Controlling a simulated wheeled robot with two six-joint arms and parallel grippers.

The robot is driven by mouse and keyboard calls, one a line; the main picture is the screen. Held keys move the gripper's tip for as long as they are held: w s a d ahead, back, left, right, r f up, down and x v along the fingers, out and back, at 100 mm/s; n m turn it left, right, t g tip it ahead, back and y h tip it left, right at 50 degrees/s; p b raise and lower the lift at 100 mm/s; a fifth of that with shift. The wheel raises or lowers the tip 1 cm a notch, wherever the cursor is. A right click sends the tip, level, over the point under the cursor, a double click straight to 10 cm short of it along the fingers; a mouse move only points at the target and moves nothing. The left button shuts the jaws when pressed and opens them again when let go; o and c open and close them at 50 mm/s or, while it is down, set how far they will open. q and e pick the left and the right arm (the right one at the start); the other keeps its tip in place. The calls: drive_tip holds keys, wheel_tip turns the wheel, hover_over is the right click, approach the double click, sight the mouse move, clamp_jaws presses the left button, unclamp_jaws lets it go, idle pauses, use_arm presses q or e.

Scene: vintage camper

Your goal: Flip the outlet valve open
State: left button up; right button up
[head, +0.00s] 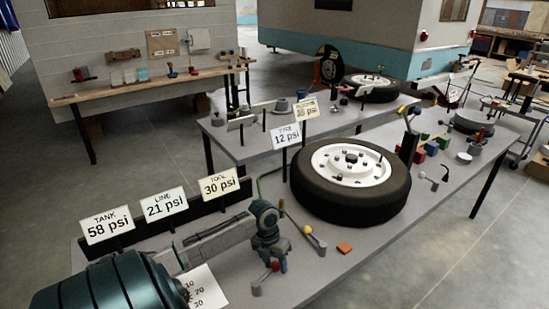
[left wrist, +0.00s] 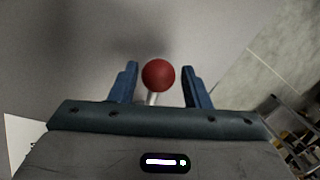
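A small valve lever with a red ball knob (head: 275,265) stands on a grey base (head: 257,289) at the table's near edge. I cannot tell from any label whether it is the outlet valve. My left gripper (head: 271,256) points down at it. In the left wrist view the red knob (left wrist: 158,75) on its pale stem sits between the two blue fingers of my left gripper (left wrist: 160,88), with a gap on each side. The fingers are open. The lower stem is hidden by the gripper body. My right gripper does not show.
A second lever with a yellow ball (head: 307,229) and an orange block (head: 344,248) lie to the right. A tire (head: 352,181) lies behind. Signs for tank (head: 107,226), line (head: 165,204) and tool (head: 221,184) stand at the left. The table front right is clear.

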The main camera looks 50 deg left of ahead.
use_arm(q)
drive_tip(key=shift+o, duration=0.5)
drive_tip(key=shift+r, duration=0.2)
wheel_tip(320, 180, up, 10)
drive_tip(key=a+b, duration=0.1)
drive_tip(key=b, duration=0.1)
drive_tip(key=shift+s+a, duration=0.35)
drive_tip(key=shift+a, duration=0.05)
drive_tip(key=shift+r, duration=0.1)
